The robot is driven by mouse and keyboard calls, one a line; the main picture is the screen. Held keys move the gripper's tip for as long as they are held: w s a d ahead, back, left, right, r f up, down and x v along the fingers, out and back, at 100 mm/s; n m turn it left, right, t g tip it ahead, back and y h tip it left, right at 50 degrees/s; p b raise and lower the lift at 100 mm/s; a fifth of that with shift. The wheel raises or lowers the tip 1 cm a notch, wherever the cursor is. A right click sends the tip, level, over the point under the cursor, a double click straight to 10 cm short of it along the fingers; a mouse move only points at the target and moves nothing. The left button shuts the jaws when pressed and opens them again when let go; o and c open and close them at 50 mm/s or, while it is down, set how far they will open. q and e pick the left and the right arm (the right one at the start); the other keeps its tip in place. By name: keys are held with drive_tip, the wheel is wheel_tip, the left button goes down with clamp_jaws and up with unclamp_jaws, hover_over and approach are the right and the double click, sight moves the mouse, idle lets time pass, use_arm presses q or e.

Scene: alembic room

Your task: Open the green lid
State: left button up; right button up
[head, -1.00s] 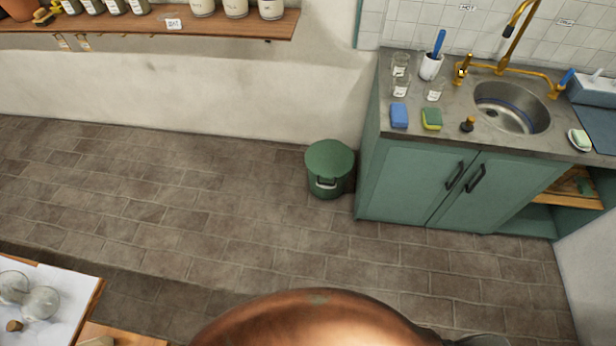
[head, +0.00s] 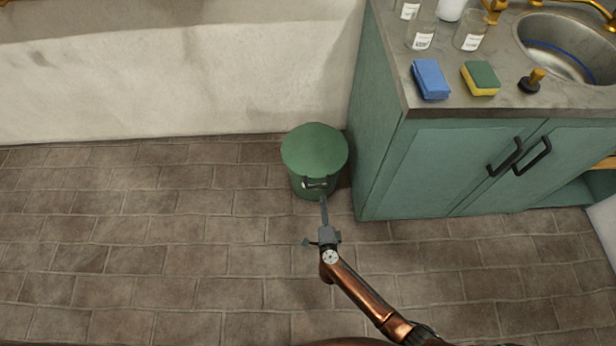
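The green lid (head: 315,148) is round and lies flat, shut on top of a green bin (head: 300,187) that stands on the floor against the cabinet's left side. A dark handle (head: 316,183) shows on the bin's front, just below the lid. My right gripper (head: 323,205) reaches up from below, in front of the bin near the handle. Whether it touches the bin, and whether its fingers are open or shut, I cannot tell. My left gripper is not in view.
A green cabinet (head: 440,165) with dark handles stands right of the bin. Its countertop holds a blue sponge (head: 430,79), a yellow-green sponge (head: 480,78), glass jars and a sink (head: 560,48). The tiled floor (head: 150,230) to the left is clear.

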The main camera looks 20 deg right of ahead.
sight(318, 186)
drive_tip(key=shift+m, duration=0.5)
drive_tip(key=shift+w+a+b+x, duration=0.1)
drive_tip(key=shift+a+b+x, duration=0.2)
drive_tip(key=shift+b+x, duration=0.85)
drive_tip(key=shift+w+a+b+x, duration=0.1)
drive_tip(key=shift+a+b+x, duration=0.25)
drive_tip(key=shift+x, duration=1.6)
drive_tip(key=shift+w+a+b+x, duration=0.1)
drive_tip(key=shift+a+b+x, duration=0.1)
drive_tip(key=shift+b+x, duration=1)
use_arm(q)
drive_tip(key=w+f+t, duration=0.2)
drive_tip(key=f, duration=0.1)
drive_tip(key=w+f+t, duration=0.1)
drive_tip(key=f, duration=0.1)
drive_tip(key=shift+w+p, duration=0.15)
drive_tip(key=shift+p, duration=0.25)
use_arm(e)
drive_tip(key=shift+w+d+r, duration=0.1)
drive_tip(key=shift+w+r, duration=0.05)
drive_tip(key=shift+w, duration=0.15)
drive_tip(key=shift+c, duration=0.3)
clamp_jaws()
